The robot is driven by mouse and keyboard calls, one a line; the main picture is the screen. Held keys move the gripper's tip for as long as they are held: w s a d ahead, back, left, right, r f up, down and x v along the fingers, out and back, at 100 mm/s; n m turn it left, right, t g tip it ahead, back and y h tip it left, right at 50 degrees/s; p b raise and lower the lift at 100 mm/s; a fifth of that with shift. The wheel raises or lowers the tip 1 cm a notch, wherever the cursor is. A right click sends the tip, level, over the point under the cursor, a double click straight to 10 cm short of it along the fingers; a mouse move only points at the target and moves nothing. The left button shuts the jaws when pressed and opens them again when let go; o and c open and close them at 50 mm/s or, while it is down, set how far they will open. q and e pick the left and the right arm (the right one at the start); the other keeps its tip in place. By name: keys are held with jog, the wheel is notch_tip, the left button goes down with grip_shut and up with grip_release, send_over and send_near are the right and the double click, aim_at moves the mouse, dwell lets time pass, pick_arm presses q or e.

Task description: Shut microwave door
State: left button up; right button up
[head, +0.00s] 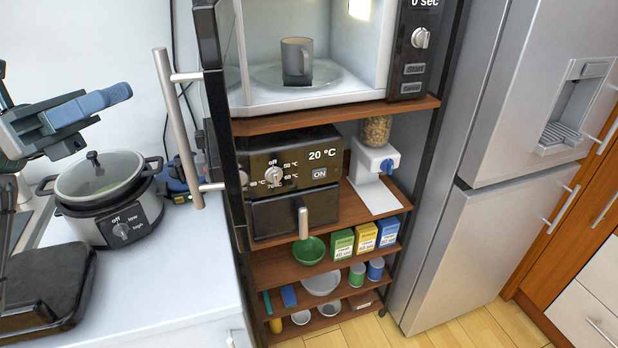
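The microwave (412,55) stands on the top board of a shelf rack, with its lit cavity exposed. Its dark door (218,120) is swung wide open toward me and shows nearly edge-on. The long metal door handle (178,128) sticks out to the left of the door. A grey mug (297,58) stands on the glass turntable (335,78) inside. My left gripper (108,104), grey with a blue finger part, is at the far left above the slow cooker, apart from the handle. Its finger gap is not clear. My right gripper does not show.
A slow cooker (125,225) with a glass lid stands on the white counter (185,270) below my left gripper. A fridge (480,230) stands right of the rack.

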pick_arm(q)
jog(key=d+m+y+p, duration=0.1)
jog(key=d+p, duration=0.1)
jog(key=d, duration=0.1)
jog(key=s+d+y+p, duration=0.1)
jog(key=d+p, duration=0.1)
jog(key=d, duration=0.1)
jog(key=s+d+m+y+p, duration=0.1)
jog(key=d+p, duration=0.1)
jog(key=d, duration=0.1)
jog(key=shift+s+d+f+m, duration=0.1)
jog(key=shift+d+f+m, duration=0.1)
jog(key=shift+d+m, duration=0.15)
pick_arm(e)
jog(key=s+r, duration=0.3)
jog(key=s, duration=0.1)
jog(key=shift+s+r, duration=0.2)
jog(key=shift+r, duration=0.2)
pick_arm(q)
grip_shut()
